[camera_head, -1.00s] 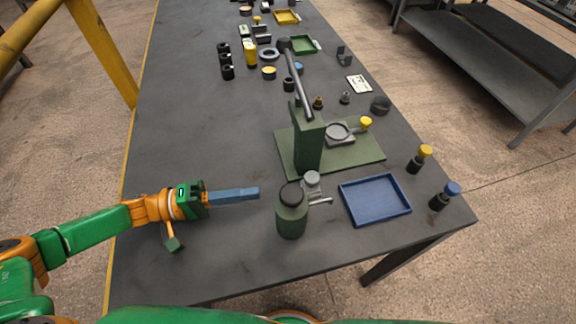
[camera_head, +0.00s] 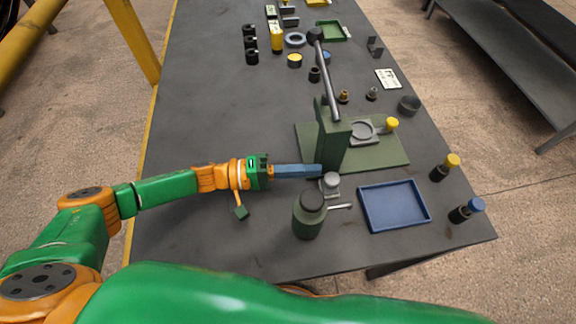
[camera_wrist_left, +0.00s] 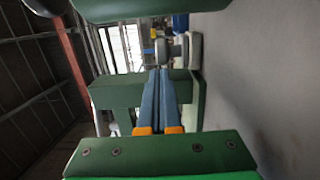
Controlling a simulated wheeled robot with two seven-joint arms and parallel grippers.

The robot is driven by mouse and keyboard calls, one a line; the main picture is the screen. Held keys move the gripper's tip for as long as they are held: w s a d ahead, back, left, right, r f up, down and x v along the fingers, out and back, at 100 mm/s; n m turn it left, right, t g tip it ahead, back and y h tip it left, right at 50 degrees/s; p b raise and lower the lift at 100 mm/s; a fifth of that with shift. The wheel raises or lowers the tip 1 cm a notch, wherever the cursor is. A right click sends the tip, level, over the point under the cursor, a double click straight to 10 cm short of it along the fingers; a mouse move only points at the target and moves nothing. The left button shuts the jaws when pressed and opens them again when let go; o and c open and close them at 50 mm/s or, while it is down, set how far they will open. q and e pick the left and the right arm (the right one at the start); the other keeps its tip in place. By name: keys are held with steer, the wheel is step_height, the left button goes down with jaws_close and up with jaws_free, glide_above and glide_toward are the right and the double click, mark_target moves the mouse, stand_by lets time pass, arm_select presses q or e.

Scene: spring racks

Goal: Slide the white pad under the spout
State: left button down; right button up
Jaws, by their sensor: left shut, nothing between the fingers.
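My left gripper (camera_head: 320,171) has its two long blue fingers shut together with nothing between them. The fingertips are close to the green press stand (camera_head: 333,140) and a small grey round-topped part (camera_head: 331,181); I cannot tell if they touch. The fingers (camera_wrist_left: 160,72) also show in the left wrist view, pointing at the green stand. My right gripper is not in view.
A blue tray (camera_head: 395,228) lies right of the bottle. Yellow-capped (camera_head: 445,167) and blue-capped (camera_head: 467,210) bottles stand near the right table edge. A white printed card (camera_head: 388,79) and several small parts lie farther back. The table's left part is clear.

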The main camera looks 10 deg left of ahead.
mark_target(330, 185)
arm_select(q)
steer(key=shift+d, duration=0.3)
steer(key=s+p, duration=0.1)
steer(key=s+d+p, duration=0.1)
steer(key=s, duration=0.1)
steer(key=shift+d+r+p, duration=0.2)
steer(key=shift+d+p, duration=0.05)
steer(key=shift+p, duration=0.15)
steer(key=shift+s+d+f, duration=0.1)
steer(key=shift+s, duration=0.1)
steer(key=shift+f, duration=0.1)
